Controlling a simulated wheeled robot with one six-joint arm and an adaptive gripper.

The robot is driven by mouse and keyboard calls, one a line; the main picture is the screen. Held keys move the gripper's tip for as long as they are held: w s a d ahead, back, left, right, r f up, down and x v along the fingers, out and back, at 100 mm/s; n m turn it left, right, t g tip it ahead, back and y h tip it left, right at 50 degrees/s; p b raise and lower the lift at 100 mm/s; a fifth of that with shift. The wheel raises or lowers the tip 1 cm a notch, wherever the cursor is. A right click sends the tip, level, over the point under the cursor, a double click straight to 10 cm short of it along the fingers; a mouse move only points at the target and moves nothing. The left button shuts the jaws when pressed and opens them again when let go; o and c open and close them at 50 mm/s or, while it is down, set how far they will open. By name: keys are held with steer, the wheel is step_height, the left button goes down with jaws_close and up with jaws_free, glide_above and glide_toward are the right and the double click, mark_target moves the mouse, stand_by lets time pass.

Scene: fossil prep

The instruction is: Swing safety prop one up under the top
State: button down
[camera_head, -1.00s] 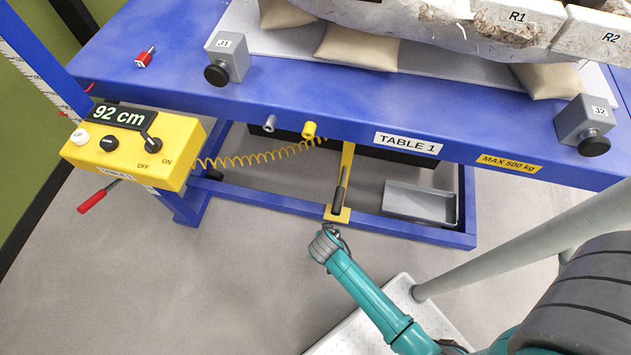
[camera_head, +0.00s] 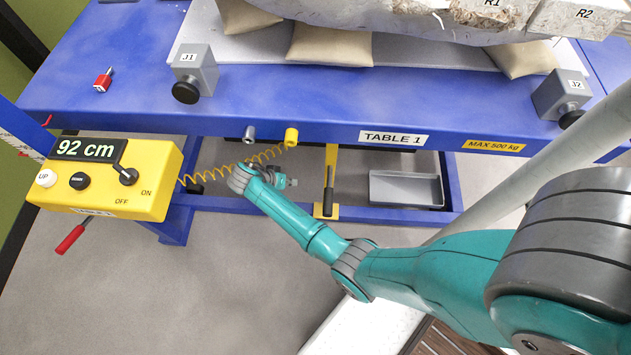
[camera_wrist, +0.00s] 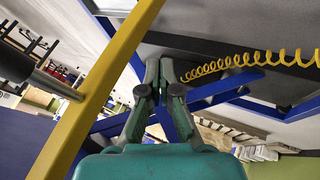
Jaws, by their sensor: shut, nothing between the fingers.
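Safety prop one is the yellow bar (camera_head: 331,160) with a grey-black handle (camera_head: 328,198), under the front edge of the blue table top (camera_head: 300,112). Its foot sits at the lower blue frame rail, and the bar rises nearly upright behind the top's edge, so its upper end is hidden. In the wrist view the yellow bar (camera_wrist: 88,108) crosses the left side, with the handle rod (camera_wrist: 52,82) sticking out. My gripper (camera_head: 290,182) is just left of the prop, apart from it. In the wrist view its fingers (camera_wrist: 159,66) are together and empty, right of the bar.
A yellow control box (camera_head: 105,180) reading 92 cm hangs at the left. Its coiled yellow cable (camera_head: 225,168) runs close behind my gripper. A grey tray (camera_head: 405,188) lies right of the prop. Fossil blocks and cushions (camera_head: 330,46) rest on top.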

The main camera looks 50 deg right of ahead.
stand_by(0.3)
steer(key=s+d+f, duration=0.4)
steer(key=d+f, duration=0.4)
steer(key=shift+s+d, duration=0.2)
steer(key=shift+s, duration=0.05)
stand_by(0.4)
steer(key=shift+s, duration=0.1)
